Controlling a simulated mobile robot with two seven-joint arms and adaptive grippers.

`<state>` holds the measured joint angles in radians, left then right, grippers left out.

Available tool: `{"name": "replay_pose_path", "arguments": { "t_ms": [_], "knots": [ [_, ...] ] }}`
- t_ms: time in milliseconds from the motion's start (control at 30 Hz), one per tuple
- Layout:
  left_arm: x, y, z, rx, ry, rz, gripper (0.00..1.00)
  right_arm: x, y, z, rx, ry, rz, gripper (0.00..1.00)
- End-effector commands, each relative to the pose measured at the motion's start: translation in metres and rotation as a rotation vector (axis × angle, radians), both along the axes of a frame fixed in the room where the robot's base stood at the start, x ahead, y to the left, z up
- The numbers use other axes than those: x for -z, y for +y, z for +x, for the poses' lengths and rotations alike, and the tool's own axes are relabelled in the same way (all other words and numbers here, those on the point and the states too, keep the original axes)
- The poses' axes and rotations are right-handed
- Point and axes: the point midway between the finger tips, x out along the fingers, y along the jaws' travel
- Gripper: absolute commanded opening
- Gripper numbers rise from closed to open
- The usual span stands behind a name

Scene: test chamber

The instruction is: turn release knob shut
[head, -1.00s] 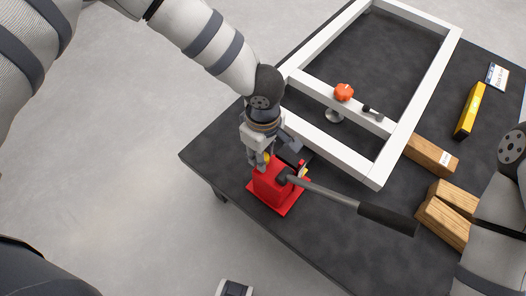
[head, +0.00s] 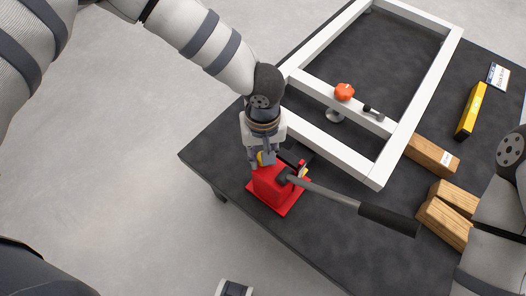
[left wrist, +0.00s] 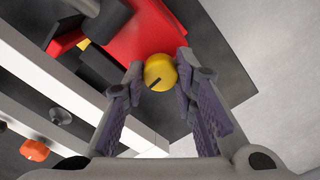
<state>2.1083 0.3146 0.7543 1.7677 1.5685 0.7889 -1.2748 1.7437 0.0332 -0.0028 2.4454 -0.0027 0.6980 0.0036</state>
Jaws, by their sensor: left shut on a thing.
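The red jack (head: 272,187) stands at the near edge of the dark table, with its long lever ending in a black grip (head: 385,218) toward the right. The yellow release knob (left wrist: 160,72), with a dark line on its face, is on the jack's red body. My left gripper (head: 260,161) points down at the jack's left side. In the left wrist view its two fingers are shut on the knob, one on each side. In the head view the fingers mostly cover the knob. My right gripper is out of view; only its arm shows at the right edge.
A white frame (head: 375,172) lies on the table (head: 235,150) behind the jack, with an orange knob (head: 344,92) near its crossbar. Wooden blocks (head: 432,155), a yellow level (head: 470,111) and a label card (head: 497,76) lie to the right.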

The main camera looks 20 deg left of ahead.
Motion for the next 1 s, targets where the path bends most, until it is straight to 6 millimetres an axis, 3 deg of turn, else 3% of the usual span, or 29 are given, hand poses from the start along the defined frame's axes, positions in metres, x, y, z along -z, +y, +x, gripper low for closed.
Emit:
{"name": "replay_pose_path", "arguments": {
  "t_ms": [667, 700, 767, 1000],
  "knots": [
    [0.0008, 0.0012, -0.0006, 0.051, 0.002, 0.004, 0.0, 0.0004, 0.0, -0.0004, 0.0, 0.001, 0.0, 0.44],
    [0.0008, 0.0011, -0.0005, 0.051, 0.002, 0.004, 0.35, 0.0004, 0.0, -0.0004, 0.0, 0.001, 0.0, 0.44],
    [0.0008, 0.0009, -0.0006, 0.05, 0.001, 0.003, 0.46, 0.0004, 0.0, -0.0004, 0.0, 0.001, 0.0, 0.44],
    [0.0003, 0.0004, -0.0002, 0.05, 0.0, 0.001, 0.46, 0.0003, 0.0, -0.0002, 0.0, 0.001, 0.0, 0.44]
  ]
}}
